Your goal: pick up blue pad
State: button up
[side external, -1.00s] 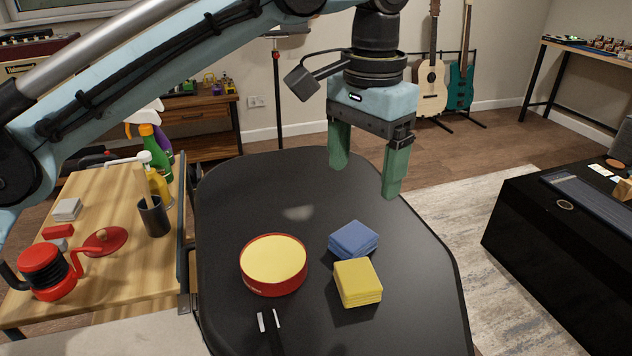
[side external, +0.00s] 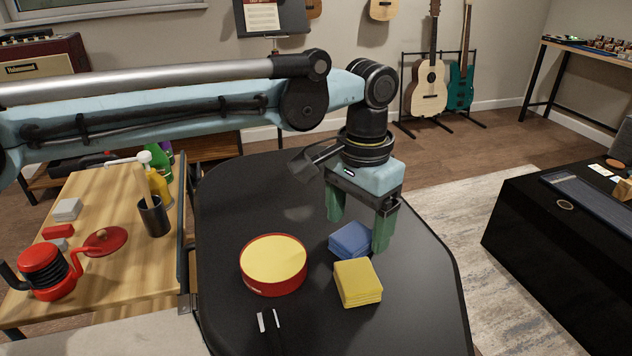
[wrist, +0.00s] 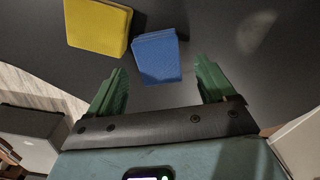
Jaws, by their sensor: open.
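The blue pad (side external: 350,241) is a small stack of blue squares on the black table, behind the yellow pad (side external: 357,283). My gripper (side external: 358,232) is open above and just behind the blue pad, its green fingers pointing down. In the side view its right finger overlaps the blue pad's right edge. In the wrist view the blue pad (wrist: 157,57) lies ahead of the gap between my open fingers (wrist: 160,85), and nothing is between them. I cannot tell the exact height of the fingertips above the table.
The yellow pad (wrist: 98,27) sits close beside the blue one. A round red tin with a yellow top (side external: 273,264) stands to the left on the black table (side external: 400,310). A dark tool with two pale tips (side external: 269,320) lies at the front. The table's back left is clear.

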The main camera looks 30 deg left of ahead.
jog(key=shift+f, duration=0.75)
jog(key=c, duration=1.2)
jog(key=shift+r, duration=0.1)
jog(key=shift+r, duration=0.85)
notch_tip(320, 180, up, 2)
jog(key=shift+r, duration=0.15)
jog(key=s+d+r, duration=0.4)
jog(key=s+r, duration=0.3)
jog(key=s, duration=0.3)
jog(key=shift+s+d, duration=0.35)
jog(key=shift+s, duration=0.05)
